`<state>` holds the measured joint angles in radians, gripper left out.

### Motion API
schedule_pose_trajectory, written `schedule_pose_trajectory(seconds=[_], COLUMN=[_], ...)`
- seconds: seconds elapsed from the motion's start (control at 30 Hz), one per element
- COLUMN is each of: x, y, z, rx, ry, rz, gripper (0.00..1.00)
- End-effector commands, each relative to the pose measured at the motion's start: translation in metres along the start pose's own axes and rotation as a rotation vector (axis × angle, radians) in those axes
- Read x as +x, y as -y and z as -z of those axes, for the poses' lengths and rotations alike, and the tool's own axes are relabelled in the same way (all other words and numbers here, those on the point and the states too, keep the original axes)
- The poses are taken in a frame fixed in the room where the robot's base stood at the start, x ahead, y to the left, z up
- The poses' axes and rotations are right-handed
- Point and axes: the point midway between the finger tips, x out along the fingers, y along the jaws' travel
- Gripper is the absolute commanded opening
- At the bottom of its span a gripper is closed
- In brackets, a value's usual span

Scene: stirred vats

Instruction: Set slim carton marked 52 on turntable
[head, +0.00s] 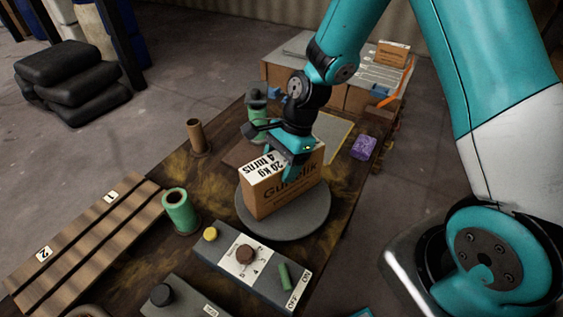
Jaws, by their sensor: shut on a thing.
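A slim brown carton (284,193) with a white label reading "20 kg 4 turns" and the word "Gundelik" stands upright on the round grey turntable (302,225). I see no 52 on its visible faces. My gripper (290,163) is at the carton's top edge, pointing down, and is shut on it. The fingertips are partly hidden against the carton. I cannot tell whether the carton's base rests fully on the turntable.
A control box (240,265) with a dial and green switch stands in front of the turntable. A green cylinder (180,212) and brown tube (197,137) stand left. A slatted rack (90,240) is further left. A purple block (364,147) and large cartons (350,98) lie behind.

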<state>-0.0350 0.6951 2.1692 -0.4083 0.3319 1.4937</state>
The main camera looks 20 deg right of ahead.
Motion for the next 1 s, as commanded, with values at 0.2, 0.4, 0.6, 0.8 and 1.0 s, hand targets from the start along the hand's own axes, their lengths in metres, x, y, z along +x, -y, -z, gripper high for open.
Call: schedule_pose_trajectory(seconds=[0.2,0.4,0.6,0.8,1.0], x=[0.002,0.002,-0.005,-0.041,-0.085], y=[0.000,0.000,0.001,0.001,0.001], z=[0.001,0.001,0.000,0.001,0.000], rx=[0.000,0.001,0.001,0.001,0.001], ry=[0.000,0.000,0.000,-0.002,-0.001], rz=[0.000,0.000,0.003,0.007,0.006], gripper=[0.82,0.89,0.89,0.89,0.89])
